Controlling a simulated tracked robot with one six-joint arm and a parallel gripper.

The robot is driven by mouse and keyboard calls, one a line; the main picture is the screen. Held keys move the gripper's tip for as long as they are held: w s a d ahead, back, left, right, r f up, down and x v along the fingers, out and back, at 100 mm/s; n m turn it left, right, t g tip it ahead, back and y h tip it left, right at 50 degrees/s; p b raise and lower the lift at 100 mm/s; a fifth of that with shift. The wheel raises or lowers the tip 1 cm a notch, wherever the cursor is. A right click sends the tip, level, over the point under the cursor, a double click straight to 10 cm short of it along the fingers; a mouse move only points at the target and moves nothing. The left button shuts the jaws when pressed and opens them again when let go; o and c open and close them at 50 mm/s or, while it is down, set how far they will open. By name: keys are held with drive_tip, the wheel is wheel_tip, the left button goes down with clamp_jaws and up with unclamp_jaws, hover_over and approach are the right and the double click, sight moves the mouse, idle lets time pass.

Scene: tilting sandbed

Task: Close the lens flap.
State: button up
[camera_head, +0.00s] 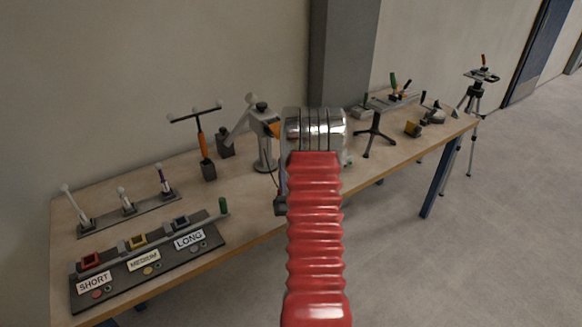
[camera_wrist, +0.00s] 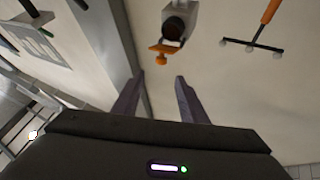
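A pale grey scanner head on a stand (camera_head: 262,112) stands on the bench, partly hidden behind my red arm. Its orange lens flap (camera_head: 274,129) shows only in part there. In the wrist view, which looks upside down, the scanner's dark round lens (camera_wrist: 174,27) is exposed. The orange flap (camera_wrist: 166,47) with its knob stands at the lens's lower edge in the picture, off the lens. My gripper (camera_wrist: 159,77) is open and empty, its two fingers apart just below the flap in the picture, not visibly touching it. In the head view my arm hides most of the gripper.
A T-shaped wand with orange handle (camera_head: 201,140) stands left of the scanner. A dark rack with SHORT, MEDIUM and LONG labels (camera_head: 150,262) lies at the bench's near left. A small stand with tools (camera_head: 376,125) is on the right. The bench (camera_head: 240,205) has bare room in front.

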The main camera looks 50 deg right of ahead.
drive_tip(key=s+d+r+n+t+y, duration=0.2)
drive_tip(key=s+d+r+n+y, duration=0.1)
drive_tip(key=r, duration=0.4)
drive_tip(key=s+d+r+n+t+y, duration=0.1)
drive_tip(key=s+d+r+n+y, duration=0.2)
drive_tip(key=r, duration=0.3)
drive_tip(key=f+g+y, duration=0.1)
drive_tip(key=f, duration=0.1)
drive_tip(key=w+a+f+n+y, duration=0.1)
drive_tip(key=f+y, duration=0.1)
drive_tip(key=w+f+g+y, duration=0.1)
drive_tip(key=f, duration=0.1)
drive_tip(key=shift+w+a+f+n+g+y, duration=0.15)
drive_tip(key=shift+a+n+g+y, duration=0.15)
drive_tip(key=shift+a, duration=0.1)
